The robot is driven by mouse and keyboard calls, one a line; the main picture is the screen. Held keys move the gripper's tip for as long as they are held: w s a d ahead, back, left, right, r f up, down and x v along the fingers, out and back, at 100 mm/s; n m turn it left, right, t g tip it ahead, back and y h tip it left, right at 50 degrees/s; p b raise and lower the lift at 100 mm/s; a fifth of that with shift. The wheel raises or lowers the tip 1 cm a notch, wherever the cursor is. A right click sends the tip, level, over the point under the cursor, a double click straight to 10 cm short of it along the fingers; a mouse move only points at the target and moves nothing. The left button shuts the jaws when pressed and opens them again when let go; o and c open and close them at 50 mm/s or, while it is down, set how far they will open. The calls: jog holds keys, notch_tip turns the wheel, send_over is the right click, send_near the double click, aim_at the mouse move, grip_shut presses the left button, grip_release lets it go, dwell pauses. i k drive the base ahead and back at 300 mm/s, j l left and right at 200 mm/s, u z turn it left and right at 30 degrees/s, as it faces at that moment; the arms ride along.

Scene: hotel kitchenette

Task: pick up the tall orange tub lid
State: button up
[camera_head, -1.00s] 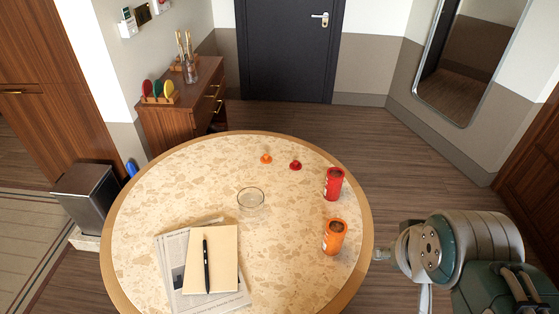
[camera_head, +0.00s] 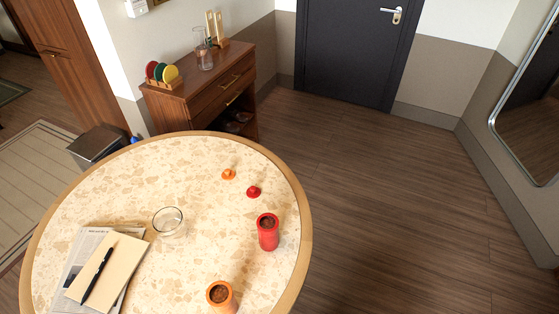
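A small orange lid (camera_head: 228,174) with a knob on top lies on the round table near its far edge. A small red lid (camera_head: 253,192) lies just to its right and nearer. The orange tub (camera_head: 221,296) stands open near the table's near right edge, with dark brown contents showing; its lower part is cut off by the frame. The red tub (camera_head: 268,232) stands upright and open by the right edge, also with dark contents. My gripper is not in view.
A glass bowl (camera_head: 168,222) sits mid-table. A notebook (camera_head: 107,268) with a black pen lies on a newspaper at the left. A wooden cabinet (camera_head: 207,92) stands behind the table, with a bin (camera_head: 98,145) to its left. The floor (camera_head: 400,210) at right is clear.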

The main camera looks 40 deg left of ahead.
aim_at(228, 175)
jog(key=i+u, duration=0.3)
jog(key=i, duration=0.15)
jog(key=i+l+u, duration=0.1)
jog(key=i+u, duration=0.2)
jog(key=i, duration=0.15)
jog(key=i+l+u, duration=0.25)
jog(key=i, duration=0.2)
jog(key=i+u, duration=0.2)
jog(key=u, duration=0.2)
jog(key=i+u, duration=0.25)
jog(key=u, duration=0.15)
jog(key=i+u, duration=0.2)
jog(key=u, duration=0.2)
jog(key=i+l+u, duration=0.15)
jog(key=u, duration=0.25)
jog(key=i+u, duration=0.15)
jog(key=u, duration=0.25)
jog(key=i+l+u, duration=0.1)
jog(key=u, duration=0.3)
jog(key=i+l+u, duration=0.1)
jog(key=u, duration=0.3)
jog(key=i+l+u, duration=0.1)
jog(key=u, duration=0.3)
jog(key=i+l+u, duration=0.25)
jog(key=u, duration=0.2)
jog(key=i+l+u, duration=0.15)
jog(key=l+u, duration=0.15)
jog(key=u, duration=0.15)
jog(key=i+l+u, duration=0.15)
jog(key=l+u, duration=0.25)
